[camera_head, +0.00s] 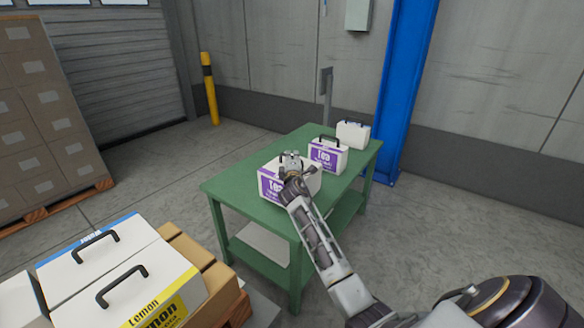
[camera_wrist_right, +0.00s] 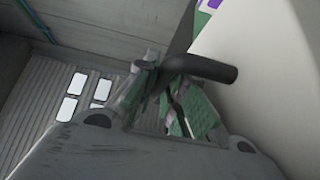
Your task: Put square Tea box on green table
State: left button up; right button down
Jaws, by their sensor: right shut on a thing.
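The green table (camera_head: 235,186) stands in the middle of the head view. My right gripper (camera_head: 291,165) is shut on the black handle of a white and purple Tea box (camera_head: 270,187) at the near left part of the table top. The box looks upright; whether it rests on the table or hangs just above it I cannot tell. The right wrist view shows the fingers (camera_wrist_right: 165,92) around the black handle (camera_wrist_right: 205,68), with the white side of the box (camera_wrist_right: 265,60) at right. My left gripper is not in view.
Another Tea box (camera_head: 328,156) and a white box (camera_head: 353,134) stand farther back on the table. Lemon (camera_head: 130,300) and blue-edged (camera_head: 90,250) handled boxes sit at lower left. A blue column (camera_head: 405,90) rises behind the table, and a yellow post (camera_head: 209,90) stands at left.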

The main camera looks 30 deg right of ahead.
jog(key=shift+f, duration=0.35)
notch_tip(320, 180, down, 2)
jog(key=shift+f+b, duration=0.1)
jog(key=shift+b, duration=0.55)
jog(key=shift+f, duration=0.25)
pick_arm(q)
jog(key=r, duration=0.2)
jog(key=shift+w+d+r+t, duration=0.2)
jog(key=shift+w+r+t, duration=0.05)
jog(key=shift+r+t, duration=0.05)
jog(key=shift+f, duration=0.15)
pick_arm(e)
jog(key=c, duration=1.8)
grip_release()
jog(key=shift+f, duration=0.2)
jog(key=shift+c, duration=0.2)
jog(key=o, duration=0.3)
jog(key=shift+o, duration=0.2)
jog(key=shift+s+a+r, duration=0.1)
